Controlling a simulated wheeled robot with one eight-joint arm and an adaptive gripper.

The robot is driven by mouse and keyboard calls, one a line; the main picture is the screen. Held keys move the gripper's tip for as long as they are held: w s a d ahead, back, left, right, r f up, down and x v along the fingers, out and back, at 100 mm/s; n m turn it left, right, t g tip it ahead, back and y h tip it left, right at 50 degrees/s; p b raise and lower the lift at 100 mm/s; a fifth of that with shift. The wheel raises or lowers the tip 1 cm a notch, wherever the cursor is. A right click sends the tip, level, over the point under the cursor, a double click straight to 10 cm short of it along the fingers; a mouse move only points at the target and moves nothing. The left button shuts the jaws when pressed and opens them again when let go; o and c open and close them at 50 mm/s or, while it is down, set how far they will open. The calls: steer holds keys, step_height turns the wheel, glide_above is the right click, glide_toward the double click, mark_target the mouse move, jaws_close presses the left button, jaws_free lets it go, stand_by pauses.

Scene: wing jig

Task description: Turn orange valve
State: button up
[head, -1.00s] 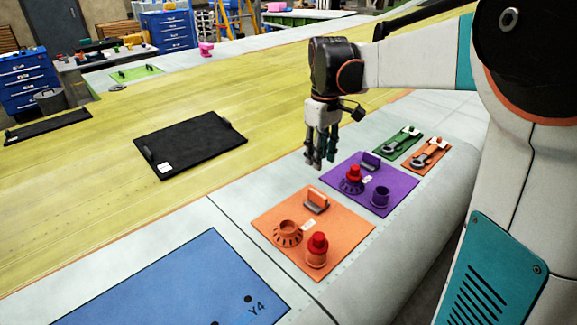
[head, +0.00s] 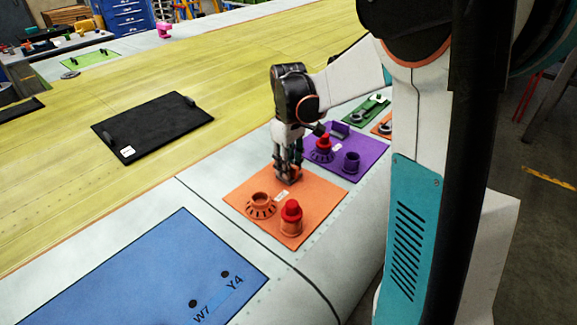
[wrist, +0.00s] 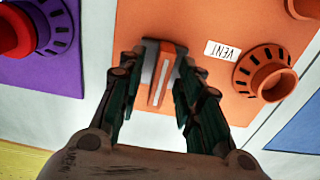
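The orange panel (head: 315,201) lies on the pale wing surface. It bears a slotted orange ring (head: 261,205), a red-capped orange post (head: 291,217) and a small upright block handle, which my gripper hides in the head view. In the wrist view the orange-and-grey handle (wrist: 161,75) stands between the fingers of my gripper (wrist: 157,85). The fingers are spread, with gaps on both sides of the handle. The ring (wrist: 268,75) is to the right, beside a label reading VENT (wrist: 223,52). In the head view my gripper (head: 288,178) points down at the panel's far edge.
A purple panel (head: 372,159) with a red-capped ring and a cup adjoins behind. Green (head: 373,107) and orange tool panels lie farther back. A blue panel (head: 130,285) is at front left, and a black tray (head: 155,125) lies on the yellow surface.

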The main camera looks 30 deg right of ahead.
steer(key=shift+f, duration=0.1)
jaws_close()
stand_by(0.4)
steer(key=m, duration=0.4)
steer(key=shift+m, duration=0.4)
steer(key=m, duration=0.4)
steer(key=shift+m+p, duration=0.3)
steer(key=shift+p, duration=0.05)
steer(key=m, duration=0.4)
steer(key=shift+m, duration=2.2)
